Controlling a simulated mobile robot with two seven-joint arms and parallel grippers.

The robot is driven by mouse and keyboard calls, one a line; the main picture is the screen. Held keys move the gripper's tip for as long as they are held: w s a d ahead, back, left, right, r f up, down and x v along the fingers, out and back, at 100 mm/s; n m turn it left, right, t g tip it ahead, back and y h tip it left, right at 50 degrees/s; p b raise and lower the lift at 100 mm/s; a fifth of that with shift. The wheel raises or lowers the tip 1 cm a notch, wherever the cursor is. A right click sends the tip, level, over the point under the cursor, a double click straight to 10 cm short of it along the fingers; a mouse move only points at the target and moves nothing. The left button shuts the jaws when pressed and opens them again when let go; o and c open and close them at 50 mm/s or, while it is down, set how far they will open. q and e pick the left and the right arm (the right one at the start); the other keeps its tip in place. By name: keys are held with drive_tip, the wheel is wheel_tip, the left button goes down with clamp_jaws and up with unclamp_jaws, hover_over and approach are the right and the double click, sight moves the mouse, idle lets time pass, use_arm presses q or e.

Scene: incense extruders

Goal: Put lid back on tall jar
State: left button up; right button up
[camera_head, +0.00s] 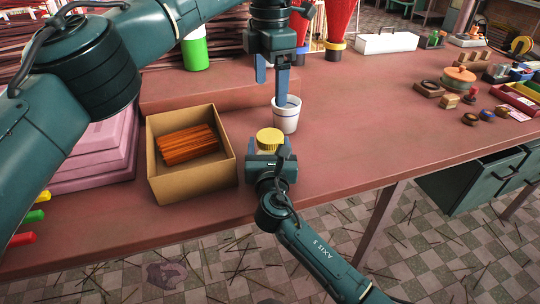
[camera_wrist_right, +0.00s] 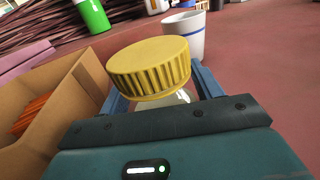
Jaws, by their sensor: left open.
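A yellow ribbed screw lid (camera_head: 269,138) sits at the top of a clear jar just behind my right gripper (camera_head: 272,160). In the right wrist view the lid (camera_wrist_right: 149,68) is large and covers most of the jar; a little of the clear jar (camera_wrist_right: 178,98) shows below it, between my two blue fingers. The lid hides whether both fingers touch the jar and whether the lid is seated. My left gripper (camera_head: 271,84) is open and empty, pointing down behind the lid. One finger is in front of or near the rim of a white cup (camera_head: 287,119).
An open cardboard box (camera_head: 191,185) with orange-brown sticks stands left of my right gripper. A green and white bottle (camera_head: 194,50) and red funnel-shaped things (camera_head: 337,25) stand behind. A white tray (camera_head: 388,43) is farther back.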

drive_tip(key=o, duration=0.4)
drive_tip(key=s, duration=0.8)
drive_tip(key=s+p, duration=0.1)
drive_tip(key=s, duration=0.4)
drive_tip(key=shift+s+d, duration=0.1)
drive_tip(key=shift+d, duration=0.15)
